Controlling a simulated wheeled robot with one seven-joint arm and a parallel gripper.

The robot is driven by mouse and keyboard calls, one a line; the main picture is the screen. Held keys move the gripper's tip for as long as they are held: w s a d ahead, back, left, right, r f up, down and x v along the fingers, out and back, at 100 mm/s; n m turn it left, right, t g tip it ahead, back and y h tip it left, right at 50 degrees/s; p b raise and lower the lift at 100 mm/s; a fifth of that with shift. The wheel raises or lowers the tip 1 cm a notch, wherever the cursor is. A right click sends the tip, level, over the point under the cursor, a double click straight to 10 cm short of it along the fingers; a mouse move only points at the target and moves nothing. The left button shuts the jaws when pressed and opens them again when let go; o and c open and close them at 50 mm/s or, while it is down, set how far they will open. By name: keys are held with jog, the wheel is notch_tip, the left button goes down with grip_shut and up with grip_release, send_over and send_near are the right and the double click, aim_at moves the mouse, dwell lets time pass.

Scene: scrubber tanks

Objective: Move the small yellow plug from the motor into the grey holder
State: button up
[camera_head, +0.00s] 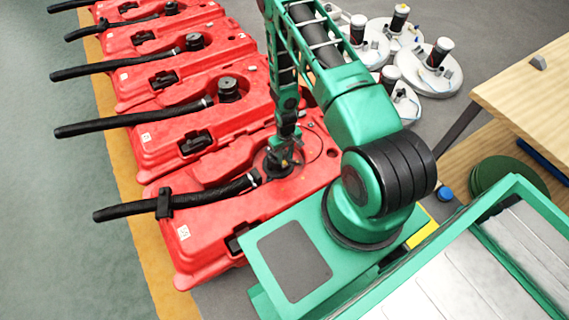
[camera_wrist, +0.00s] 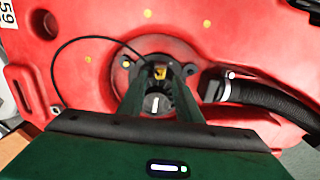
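The small yellow plug (camera_wrist: 160,72) shows in the wrist view, on top of the dark round motor (camera_wrist: 158,100) set in a red tank. A thin black cable runs left from beside the plug. My gripper (camera_wrist: 160,80) points down at the motor, with its two dark green fingers on either side of the plug and a gap between them. A small grey block on the wooden table (camera_head: 538,62) may be the grey holder; I cannot be sure.
Several more red tanks with black hoses (camera_head: 130,118) stand in a row behind. White round units (camera_head: 438,68) stand on the floor beyond my arm. The wooden table (camera_head: 520,90) is at the right. A black hose (camera_wrist: 255,95) lies right of the motor.

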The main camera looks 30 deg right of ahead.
aim_at(285, 161)
jog(key=shift+f, duration=1.75)
grip_shut()
jog(key=o, duration=0.8)
grip_release()
notch_tip(285, 161, up, 11)
jog(key=shift+f, duration=0.15)
